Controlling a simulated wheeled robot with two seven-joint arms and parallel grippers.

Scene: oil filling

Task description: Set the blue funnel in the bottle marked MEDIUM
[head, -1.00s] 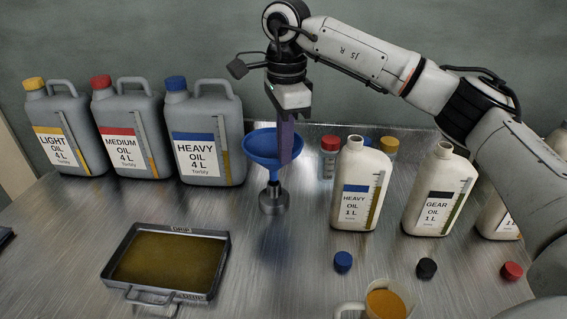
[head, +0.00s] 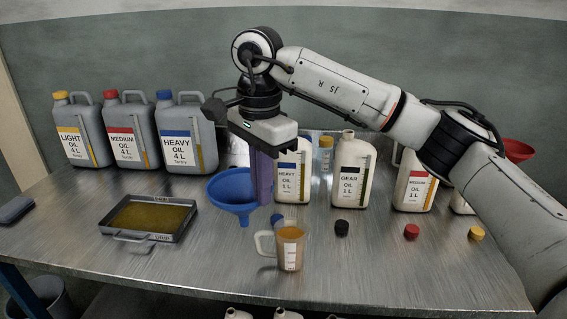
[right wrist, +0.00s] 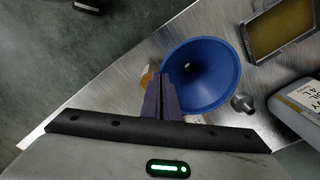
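The blue funnel (head: 233,188) hangs above the table with its spout down; the right wrist view also shows it (right wrist: 205,75). My right gripper (head: 262,178) is shut on the funnel's rim with its purple fingers (right wrist: 160,98). The white 1 L bottle marked MEDIUM (head: 415,190), with a red band on its label, stands upright to the right of the gripper, past the GEAR bottle. My arm hides its mouth. A grey 4 L jug marked MEDIUM (head: 130,135) stands at the back left with a red cap. My left gripper is not in view.
HEAVY (head: 291,175) and GEAR (head: 350,172) bottles stand between funnel and MEDIUM bottle. In front are a measuring cup (head: 290,250) with orange liquid and loose caps (head: 411,231). A drip tray (head: 150,216) lies left. A red funnel (head: 518,150) is at right.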

